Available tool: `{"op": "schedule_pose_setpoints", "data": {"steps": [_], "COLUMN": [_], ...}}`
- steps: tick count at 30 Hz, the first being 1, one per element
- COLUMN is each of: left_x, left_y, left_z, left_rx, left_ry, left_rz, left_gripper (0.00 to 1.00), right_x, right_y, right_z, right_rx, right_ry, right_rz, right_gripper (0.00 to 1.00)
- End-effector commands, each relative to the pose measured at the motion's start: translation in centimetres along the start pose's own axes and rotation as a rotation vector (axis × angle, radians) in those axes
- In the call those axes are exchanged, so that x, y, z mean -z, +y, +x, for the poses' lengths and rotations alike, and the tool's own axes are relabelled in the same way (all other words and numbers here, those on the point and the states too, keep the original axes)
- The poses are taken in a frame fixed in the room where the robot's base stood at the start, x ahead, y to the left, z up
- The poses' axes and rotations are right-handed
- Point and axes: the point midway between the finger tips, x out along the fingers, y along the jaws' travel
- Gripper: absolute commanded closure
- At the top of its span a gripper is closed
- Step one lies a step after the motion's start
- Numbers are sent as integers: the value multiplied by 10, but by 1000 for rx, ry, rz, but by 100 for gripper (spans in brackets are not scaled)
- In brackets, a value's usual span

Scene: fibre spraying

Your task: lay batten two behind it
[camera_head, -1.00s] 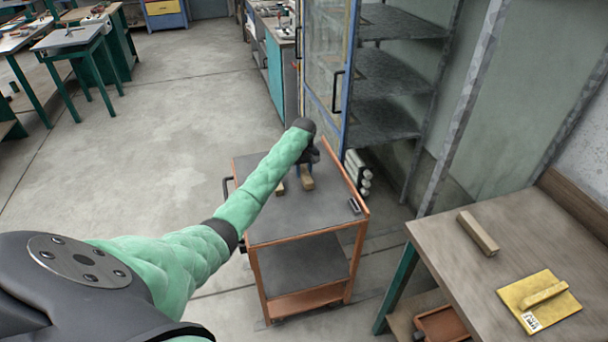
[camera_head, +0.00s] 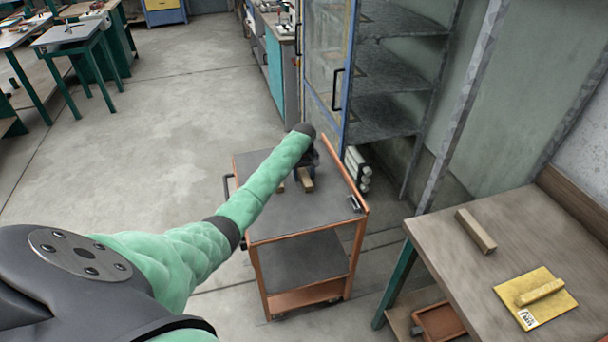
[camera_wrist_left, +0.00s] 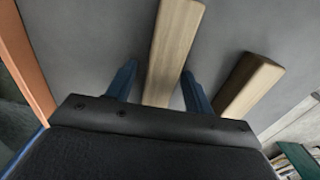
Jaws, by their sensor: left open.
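Two wooden battens lie on the grey top of the orange cart. One batten (camera_head: 306,181) shows just below my left gripper (camera_head: 304,170) in the head view. In the left wrist view this batten (camera_wrist_left: 174,50) lies between the two blue fingers of my left gripper (camera_wrist_left: 153,85), which is open with a gap on each side. The other batten (camera_wrist_left: 248,84) lies to the right, outside the fingers. In the head view only a small end of that one (camera_head: 280,187) shows beside my arm. A further batten (camera_head: 476,231) lies on the wooden table at right. My right gripper is out of view.
The cart (camera_head: 295,222) has a raised orange rim along its right side. A small dark item (camera_head: 354,204) sits near its right edge. A yellow board with a bar (camera_head: 536,299) lies on the wooden table. A shelf cabinet (camera_head: 385,75) stands behind.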

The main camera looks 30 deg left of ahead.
Motion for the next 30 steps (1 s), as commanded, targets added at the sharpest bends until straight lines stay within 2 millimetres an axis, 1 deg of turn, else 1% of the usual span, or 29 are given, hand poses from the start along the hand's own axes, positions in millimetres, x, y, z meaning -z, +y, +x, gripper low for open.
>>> {"op": "schedule_pose_setpoints", "data": {"steps": [5, 8, 9, 10, 12, 19, 24, 27, 30], "left_x": [0, 1, 1, 1, 1, 1, 1, 1, 0], "left_y": [0, 0, 0, 0, 0, 1, 1, 1, 0], "left_z": [-4, -13, -19, -23, -36, -81, -107, -116, -121], "left_rx": [-1, -1, -2, -2, -2, -2, -2, -1, -1], "left_ry": [2, 2, 3, 4, 4, 3, 2, 1, 1], "left_rz": [0, 1, 1, 1, 1, 0, 1, 0, 0], "left_gripper": [48, 48, 48, 48, 48, 48, 48, 48, 48], "right_x": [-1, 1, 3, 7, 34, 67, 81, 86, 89], "right_y": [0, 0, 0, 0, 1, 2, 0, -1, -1], "right_z": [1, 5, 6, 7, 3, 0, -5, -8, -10], "right_rx": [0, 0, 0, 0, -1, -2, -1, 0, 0], "right_ry": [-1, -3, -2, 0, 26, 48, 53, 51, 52], "right_rz": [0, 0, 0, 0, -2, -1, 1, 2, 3], "right_gripper": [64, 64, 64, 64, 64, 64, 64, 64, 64]}}
